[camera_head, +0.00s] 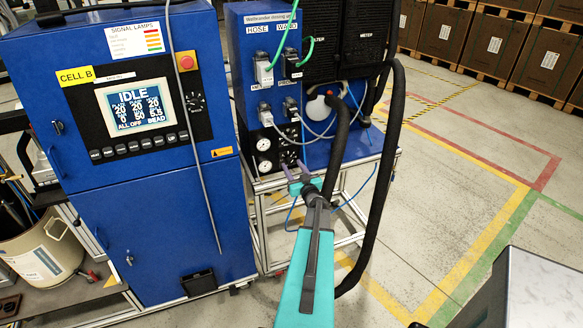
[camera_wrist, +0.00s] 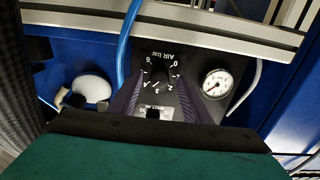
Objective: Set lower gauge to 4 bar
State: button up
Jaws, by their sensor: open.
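Two round white-faced gauges sit one above the other on the black panel in the head view, with the lower gauge (camera_head: 265,168) nearer the frame. The wrist view shows one gauge (camera_wrist: 217,83) near the metal rail, seemingly the lower one; its reading is too small to tell. Left of it is a dial scale (camera_wrist: 168,58) marked "AIR bar", with numbers up to 6, seen upside down. My gripper (camera_head: 297,174) is open in front of the panel. In the wrist view its dark fingers (camera_wrist: 161,98) straddle the dial area; the knob is hard to make out, and contact cannot be told.
A metal rail (camera_wrist: 200,22) crosses close to the panel. A blue tube (camera_wrist: 125,45) runs near the left finger. A thick black hose (camera_head: 392,130) hangs beside my arm.

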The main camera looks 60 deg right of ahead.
jog(key=b+v, duration=0.3)
jog(key=v, duration=0.9)
jog(key=shift+w, duration=0.1)
dwell(0.5)
